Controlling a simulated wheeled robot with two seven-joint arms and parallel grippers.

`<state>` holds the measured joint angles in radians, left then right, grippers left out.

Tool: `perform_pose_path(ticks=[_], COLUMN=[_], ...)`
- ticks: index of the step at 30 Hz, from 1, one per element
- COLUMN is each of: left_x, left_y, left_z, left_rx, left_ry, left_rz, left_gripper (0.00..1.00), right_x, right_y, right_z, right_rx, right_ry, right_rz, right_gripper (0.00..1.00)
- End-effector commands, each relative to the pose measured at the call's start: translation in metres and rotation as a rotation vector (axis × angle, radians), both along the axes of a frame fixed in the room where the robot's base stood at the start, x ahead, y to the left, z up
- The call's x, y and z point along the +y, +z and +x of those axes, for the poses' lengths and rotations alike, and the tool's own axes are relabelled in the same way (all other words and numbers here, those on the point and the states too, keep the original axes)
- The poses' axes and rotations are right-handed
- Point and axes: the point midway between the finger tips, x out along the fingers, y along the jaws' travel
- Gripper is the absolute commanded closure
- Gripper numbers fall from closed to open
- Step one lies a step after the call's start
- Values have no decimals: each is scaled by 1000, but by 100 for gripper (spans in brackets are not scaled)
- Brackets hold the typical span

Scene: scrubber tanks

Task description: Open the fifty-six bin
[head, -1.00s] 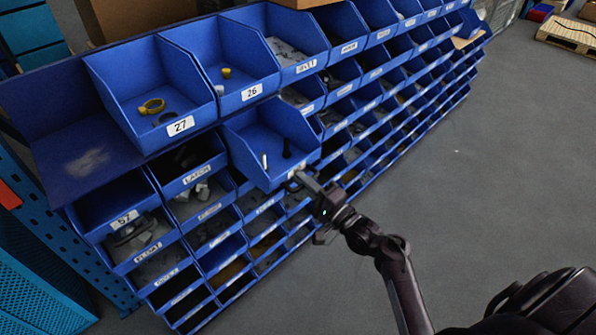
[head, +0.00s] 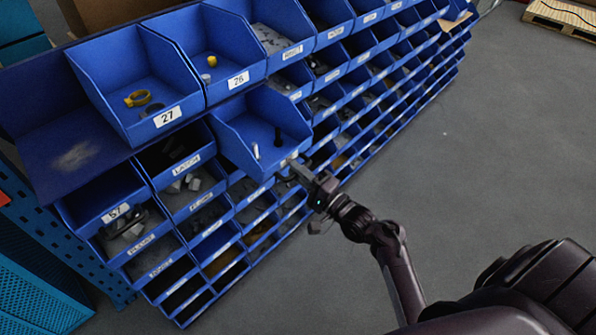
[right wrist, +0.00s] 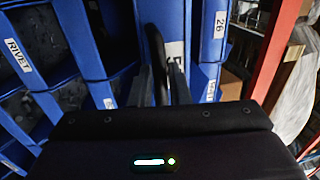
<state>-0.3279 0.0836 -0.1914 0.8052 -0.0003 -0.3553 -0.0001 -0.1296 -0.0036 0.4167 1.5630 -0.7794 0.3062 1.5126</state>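The fifty-six bin (head: 232,149) is a blue open-topped bin below bin 26. It stands out from the rack, well forward of its neighbours, with a white and a black peg-like part inside. Its label is mostly hidden by my right gripper (head: 291,168); in the right wrist view the label (right wrist: 175,52) shows only a partial 5. My right gripper is at the bin's front, its two fingers (right wrist: 163,86) close together around a dark, upright handle-like piece there. My left gripper is not in view.
Bin 27 (head: 168,116) and bin 26 (head: 238,80) sit above, and bin 57 (head: 116,212) is lower left. More blue bins fill the rack to the right. Grey floor (head: 480,130) in front of the rack is open. A pallet (head: 563,15) lies far right.

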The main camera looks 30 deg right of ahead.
Motion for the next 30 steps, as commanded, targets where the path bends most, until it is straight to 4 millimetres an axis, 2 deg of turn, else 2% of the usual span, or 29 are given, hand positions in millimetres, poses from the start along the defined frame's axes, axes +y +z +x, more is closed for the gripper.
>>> perform_pose_path(ticks=[9,15,30], left_x=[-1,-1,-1], left_y=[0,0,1], left_z=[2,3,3], left_rx=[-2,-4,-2], left_ry=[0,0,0], left_rz=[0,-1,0], left_gripper=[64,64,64], right_x=[-17,-24,-25], right_y=[-11,-14,-14], right_z=[-47,-67,-70], right_rx=[4,3,2], right_ry=[-1,0,0], right_rz=[-2,-1,-1], right_gripper=[84,84,84])
